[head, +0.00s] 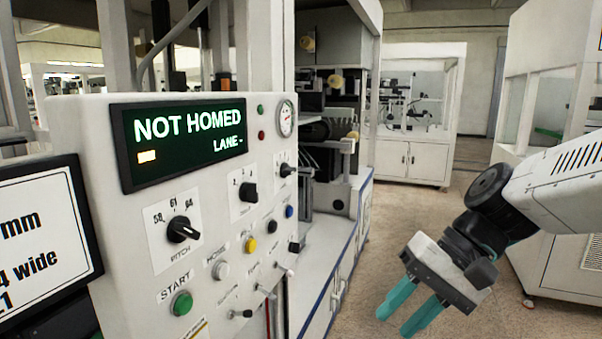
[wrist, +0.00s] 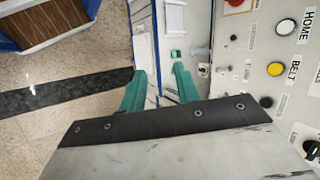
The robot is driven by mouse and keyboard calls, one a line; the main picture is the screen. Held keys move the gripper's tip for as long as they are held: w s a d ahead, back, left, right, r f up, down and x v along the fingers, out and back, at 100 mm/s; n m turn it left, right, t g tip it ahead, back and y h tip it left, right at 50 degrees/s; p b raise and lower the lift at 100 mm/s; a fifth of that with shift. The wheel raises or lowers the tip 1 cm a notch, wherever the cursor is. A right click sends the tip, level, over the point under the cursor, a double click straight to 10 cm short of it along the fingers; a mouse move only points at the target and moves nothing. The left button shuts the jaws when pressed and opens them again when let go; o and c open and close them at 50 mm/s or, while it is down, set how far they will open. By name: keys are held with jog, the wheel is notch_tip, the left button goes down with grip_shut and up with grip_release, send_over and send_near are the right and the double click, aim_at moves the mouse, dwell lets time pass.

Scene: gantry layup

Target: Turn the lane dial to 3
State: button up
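The white control panel (head: 105,235) stands at left in the head view. A black knob (head: 248,191) on a small numbered plate sits mid-panel and may be the lane dial; its numbers and label are too small to read surely. Another black knob (head: 286,170) is farther right, its plate also unreadable. The pitch dial (head: 182,230) is lower left, marked 58, 61, 64. The screen (head: 187,138) reads "NOT HOMED" and "LANE -". My gripper (head: 402,314), with teal fingers, is open and empty, right of the panel and apart from it; it also shows in the wrist view (wrist: 158,73).
A green start button (head: 181,304), a white button (head: 220,270), a yellow button (head: 249,245) and several toggles crowd the lower panel. The wrist view shows the yellow belt button (wrist: 275,68) at right. Open floor (head: 385,235) lies between panel and right-hand machine (head: 560,240).

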jog(key=w+a+r+m+t+y, duration=0.1)
jog(key=w+a+r+y, duration=0.25)
jog(key=w, duration=0.35)
jog(key=w+a+r+m+t+y, duration=0.1)
jog(key=w+a+r+y, duration=0.15)
jog(key=w+a, duration=0.3)
jog(key=m+t+y, duration=0.1)
jog(key=t+y, duration=0.2)
jog(key=t, duration=0.2)
send_near(294, 171)
jog(key=shift+x, duration=4.2)
jog(key=shift+s, duration=0.1)
grip_shut()
